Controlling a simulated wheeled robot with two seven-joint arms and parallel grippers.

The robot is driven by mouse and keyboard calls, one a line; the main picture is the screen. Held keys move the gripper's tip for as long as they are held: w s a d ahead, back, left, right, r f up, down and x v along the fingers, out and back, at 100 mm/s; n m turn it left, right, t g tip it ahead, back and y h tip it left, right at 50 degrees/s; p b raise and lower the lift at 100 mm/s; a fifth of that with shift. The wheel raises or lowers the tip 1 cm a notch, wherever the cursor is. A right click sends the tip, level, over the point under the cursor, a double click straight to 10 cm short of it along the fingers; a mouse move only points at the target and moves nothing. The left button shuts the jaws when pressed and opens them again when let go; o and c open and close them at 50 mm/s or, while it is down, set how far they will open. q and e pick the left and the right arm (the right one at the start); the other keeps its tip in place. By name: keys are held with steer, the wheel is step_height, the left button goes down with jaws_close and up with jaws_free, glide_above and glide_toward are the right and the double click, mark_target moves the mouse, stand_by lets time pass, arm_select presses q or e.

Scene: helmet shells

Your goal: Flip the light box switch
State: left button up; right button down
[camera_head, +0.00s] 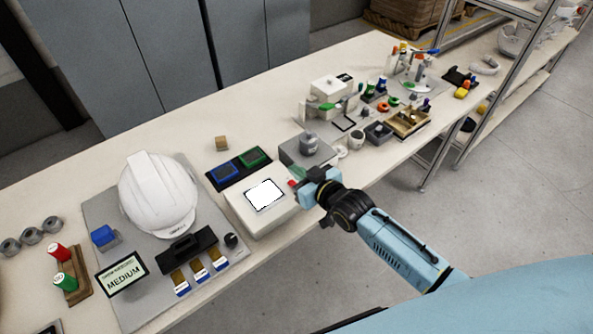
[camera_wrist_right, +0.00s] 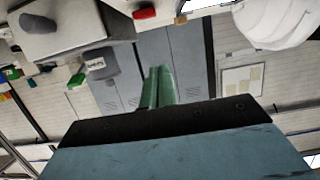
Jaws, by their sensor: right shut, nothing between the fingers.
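The light box (camera_head: 248,217) is a white box near the front edge of the table, with a bright white panel (camera_head: 265,194) lit on its top. A small red switch (camera_head: 292,183) shows at its right end, beside my gripper, and it also shows at the top of the right wrist view (camera_wrist_right: 145,13). My right gripper (camera_head: 298,173) is at the box's right end, its green fingers shut and empty. In the right wrist view the fingers (camera_wrist_right: 158,88) are together, apart from the red switch in the picture. Contact cannot be told. My left gripper is not in view.
A white helmet (camera_head: 158,195) stands on a grey mat left of the light box. Blue and green trays (camera_head: 238,167) lie behind it. A grey box (camera_head: 300,153) stands close behind my right gripper. Several small items crowd the table farther right.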

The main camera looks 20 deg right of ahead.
steer(key=v, duration=0.9)
steer(key=shift+r+p, duration=0.2)
steer(key=shift+p, duration=0.1)
